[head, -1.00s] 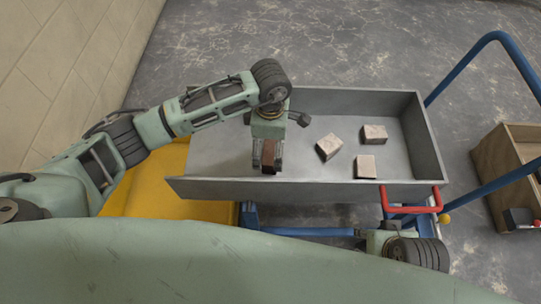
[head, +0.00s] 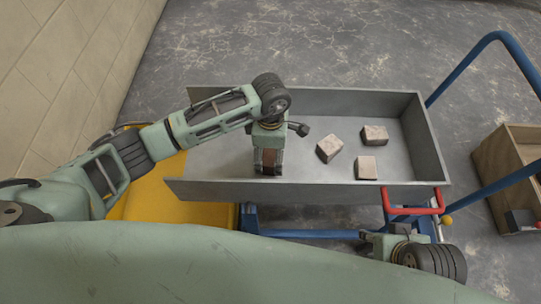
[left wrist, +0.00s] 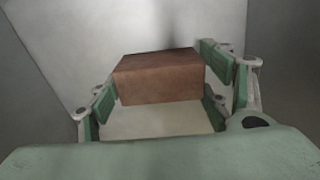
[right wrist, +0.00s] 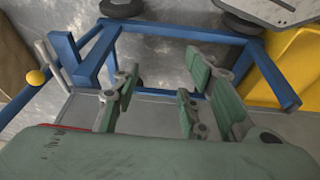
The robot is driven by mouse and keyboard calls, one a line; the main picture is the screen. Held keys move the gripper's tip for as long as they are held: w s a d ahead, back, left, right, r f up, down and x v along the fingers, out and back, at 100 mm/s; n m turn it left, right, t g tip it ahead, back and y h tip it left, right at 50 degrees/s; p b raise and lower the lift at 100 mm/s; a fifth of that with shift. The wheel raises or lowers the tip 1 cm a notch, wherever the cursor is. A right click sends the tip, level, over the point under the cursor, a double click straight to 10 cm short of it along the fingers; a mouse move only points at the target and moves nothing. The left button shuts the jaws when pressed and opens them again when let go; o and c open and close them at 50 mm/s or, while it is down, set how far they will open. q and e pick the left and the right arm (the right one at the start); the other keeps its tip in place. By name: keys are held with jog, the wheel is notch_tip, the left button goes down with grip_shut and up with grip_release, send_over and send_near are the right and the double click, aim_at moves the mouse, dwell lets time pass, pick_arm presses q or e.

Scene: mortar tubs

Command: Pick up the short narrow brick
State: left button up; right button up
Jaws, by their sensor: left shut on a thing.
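The short narrow brick (left wrist: 160,78) is reddish brown, with a pale side facing the left wrist camera. My left gripper (head: 268,170) is inside the grey tub (head: 222,150), near its front wall, and is shut on this brick. In the head view the brick (head: 268,158) shows between the fingers. In the left wrist view a finger of the gripper (left wrist: 160,95) lies on each side of it. I cannot tell whether the brick touches the tub floor. My right gripper is open and empty outside the tub in the right wrist view (right wrist: 155,95).
Three pale-topped bricks, one of them here (head: 329,148), lie in the right half of the tub. A blue trolley frame (head: 480,60) with a red handle (head: 412,210) surrounds the tub's right side. A wooden box (head: 505,165) stands at the far right. A yellow thing (head: 150,195) is at left.

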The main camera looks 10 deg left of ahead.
pick_arm(q)
jog(key=c, duration=0.6)
jog(key=shift+o, duration=0.2)
